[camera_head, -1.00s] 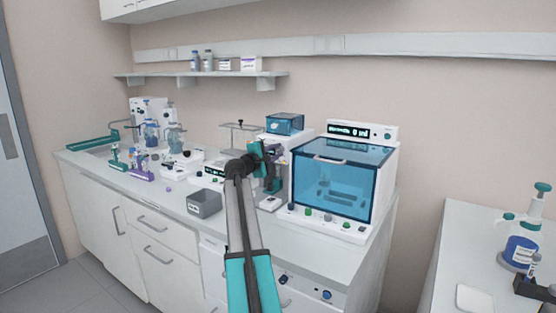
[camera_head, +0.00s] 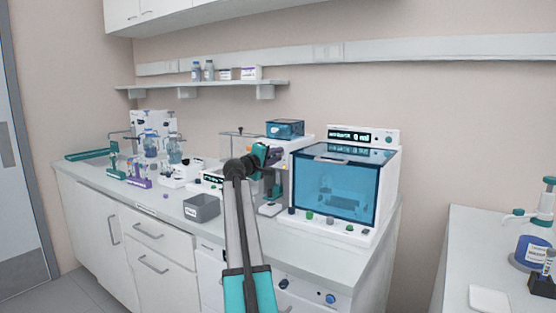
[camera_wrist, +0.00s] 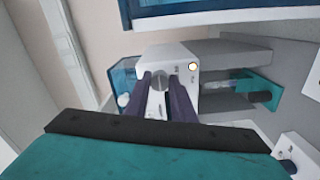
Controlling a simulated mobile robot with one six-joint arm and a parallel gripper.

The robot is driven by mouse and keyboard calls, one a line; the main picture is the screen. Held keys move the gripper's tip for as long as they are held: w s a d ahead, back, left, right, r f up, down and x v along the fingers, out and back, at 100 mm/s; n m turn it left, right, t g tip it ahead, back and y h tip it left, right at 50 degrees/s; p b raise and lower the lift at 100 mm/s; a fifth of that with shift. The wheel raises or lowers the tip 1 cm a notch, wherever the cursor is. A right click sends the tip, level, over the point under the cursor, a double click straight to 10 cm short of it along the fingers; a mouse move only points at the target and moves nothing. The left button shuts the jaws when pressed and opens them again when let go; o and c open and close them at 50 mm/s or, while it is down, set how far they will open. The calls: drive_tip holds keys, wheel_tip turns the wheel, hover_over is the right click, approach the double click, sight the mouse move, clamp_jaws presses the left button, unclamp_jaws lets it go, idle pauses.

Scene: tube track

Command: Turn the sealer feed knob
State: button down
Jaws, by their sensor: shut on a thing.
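The sealer looks to be the white machine (camera_wrist: 180,52) in the wrist view, with a small lit button beside its grey round knob (camera_wrist: 159,84). My gripper (camera_wrist: 160,79) has its two dark purple fingers on either side of this knob, shut on it. In the head view, my gripper (camera_head: 268,157) is up against the front of the white machine (camera_head: 301,143) left of the blue-windowed cabinet. The knob is hidden there behind my gripper. The knob's turn angle is hard to read.
The blue-windowed cabinet (camera_head: 335,190) stands close on the right. A grey bin (camera_head: 202,208) sits on the bench to the left, near small bench devices and bottles. A blue box (camera_head: 285,128) shows above my gripper. A second bench (camera_head: 470,245) is at far right.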

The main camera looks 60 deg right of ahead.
drive_tip(key=shift+s+f, duration=0.1)
drive_tip(key=shift+f, duration=0.15)
drive_tip(key=c, duration=1.6)
unclamp_jaws()
drive_tip(key=shift+a, duration=0.1)
drive_tip(key=shift+o, duration=0.4)
drive_tip(key=shift+r, duration=0.15)
drive_tip(key=a, duration=1.3)
drive_tip(key=shift+a, duration=0.4)
drive_tip(key=shift+r+p, duration=0.15)
drive_tip(key=shift+p, duration=0.15)
